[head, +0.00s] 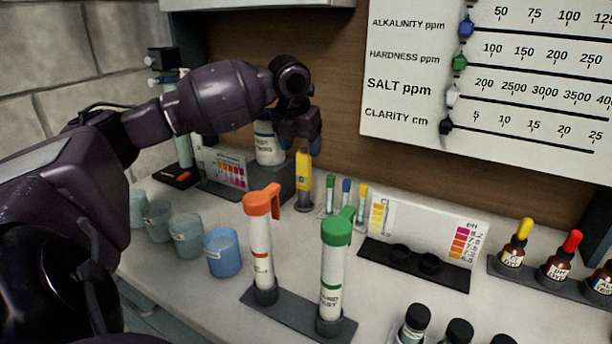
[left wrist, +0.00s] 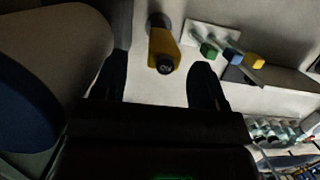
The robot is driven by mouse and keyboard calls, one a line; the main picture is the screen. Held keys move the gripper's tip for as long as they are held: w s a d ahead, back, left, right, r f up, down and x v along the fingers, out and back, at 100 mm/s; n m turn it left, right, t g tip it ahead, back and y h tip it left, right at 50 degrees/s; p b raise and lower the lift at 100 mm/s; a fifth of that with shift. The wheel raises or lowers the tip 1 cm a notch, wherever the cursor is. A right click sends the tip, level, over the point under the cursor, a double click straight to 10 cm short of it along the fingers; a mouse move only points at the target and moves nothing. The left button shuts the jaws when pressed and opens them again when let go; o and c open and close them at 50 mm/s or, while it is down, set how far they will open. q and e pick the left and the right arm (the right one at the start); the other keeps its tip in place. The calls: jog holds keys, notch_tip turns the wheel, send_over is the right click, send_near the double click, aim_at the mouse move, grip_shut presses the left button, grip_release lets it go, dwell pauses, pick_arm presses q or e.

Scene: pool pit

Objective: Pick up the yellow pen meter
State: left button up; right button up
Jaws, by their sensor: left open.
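The yellow pen meter (head: 304,172) stands upright in a dark holder on the counter, at the right end of the grey block. My left gripper (head: 301,143) is just above it, pointing down, with dark blue fingers. In the left wrist view, the gripper (left wrist: 161,72) is open and empty. There the meter (left wrist: 162,43) shows from above, with its dark cap between the lines of the two fingers. I cannot tell whether either finger touches it. My right gripper is not in view.
Several small coloured-cap vials (head: 346,194) stand just right of the meter. A white tub (head: 268,148) stands behind it on the left. Orange-capped (head: 260,230) and green-capped (head: 335,270) tubes stand in front, and a blue cup (head: 222,254) is at front left.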

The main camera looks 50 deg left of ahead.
pick_arm(q)
jog(key=x, duration=0.2)
jog(key=b+x, duration=0.1)
jog(key=x, duration=0.2)
jog(key=shift+w+d+f, duration=0.1)
jog(key=shift+d, duration=0.1)
jog(key=c, duration=1)
notch_tip(320, 180, up, 10)
jog(key=shift+r+p, duration=0.1)
jog(key=shift+p, duration=0.5)
jog(key=shift+c, duration=0.2)
jog(key=shift+r, duration=0.1)
